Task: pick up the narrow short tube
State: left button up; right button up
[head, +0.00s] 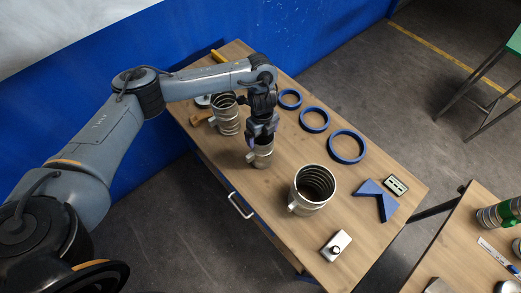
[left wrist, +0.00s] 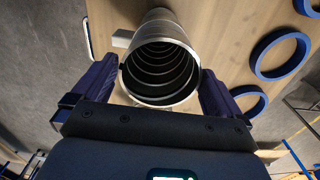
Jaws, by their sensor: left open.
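A small ribbed metal tube (head: 261,157) with a short side stub stands upright on the wooden table, directly below my left gripper (head: 262,136). It is the narrowest of the three tubes on this table. In the left wrist view the open mouth of this tube (left wrist: 160,68) lies between the two dark blue fingers of my left gripper (left wrist: 160,88). The fingers are open, one on each side of the rim, with a small gap visible on the right. The gripper hides the tube's top in the head view. My right gripper is not in view.
A wider tube (head: 313,186) stands to the front right, and another ribbed tube (head: 227,115) stands behind left. Several blue rings (head: 347,147) lie along the far edge. A blue angled piece (head: 378,199) and a metal block (head: 336,245) lie at the right end.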

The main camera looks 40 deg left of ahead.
pick_arm(q)
jog(key=shift+f, duration=1.6)
jog(key=shift+d+r, duration=0.1)
jog(key=c, duration=1.2)
jog(key=shift+c, duration=0.2)
jog(key=shift+r, duration=0.15)
